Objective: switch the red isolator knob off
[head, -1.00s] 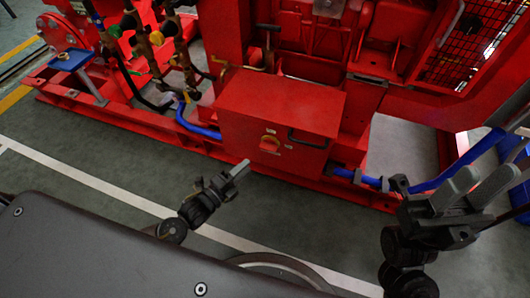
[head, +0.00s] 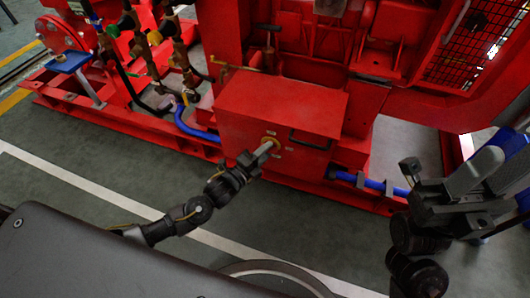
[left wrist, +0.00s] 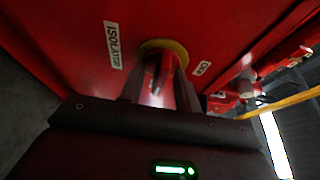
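The red isolator knob (left wrist: 156,72) sits on a yellow round plate on the front of a red box (head: 235,130). In the left wrist view, an "ISOLATOR" label (left wrist: 114,44) is on one side of it and a small "ON" label (left wrist: 202,68) on the other. My left gripper (head: 268,146) reaches the knob, its fingertips at the yellow plate. Its two fingers (left wrist: 160,88) stand apart, one on each side of the knob; I cannot tell whether they press on it. They hide much of the knob in the head view. My right gripper (head: 490,168) is open and empty at the right.
A dark handle (head: 308,140) is on the box front just right of the knob. Blue pipes (head: 192,127) run out on both sides of the box. The red base frame (head: 120,122) runs along the floor. Green floor with a white line lies in front.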

